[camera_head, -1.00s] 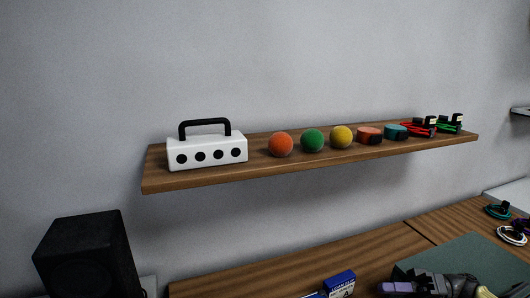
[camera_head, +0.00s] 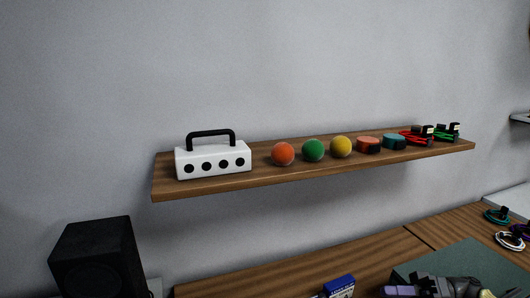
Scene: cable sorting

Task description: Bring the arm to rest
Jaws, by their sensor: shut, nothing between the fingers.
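My gripper is not clearly visible in the head camera view, so I cannot see its pose. Coiled cables lie on the desk at the right: a teal one (camera_head: 496,215), a white one (camera_head: 510,241) and a purple one (camera_head: 521,231) cut by the picture's edge. A red cable (camera_head: 416,138) and a green cable (camera_head: 446,134) with black plugs lie at the right end of the wooden shelf (camera_head: 200,191).
The shelf also holds a white box (camera_head: 213,161) with a black handle, orange (camera_head: 283,154), green (camera_head: 313,150) and yellow balls (camera_head: 341,147). Below are a black speaker (camera_head: 96,257), a blue box (camera_head: 340,285), a dark green mat (camera_head: 470,259) and a grey-purple item (camera_head: 435,288).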

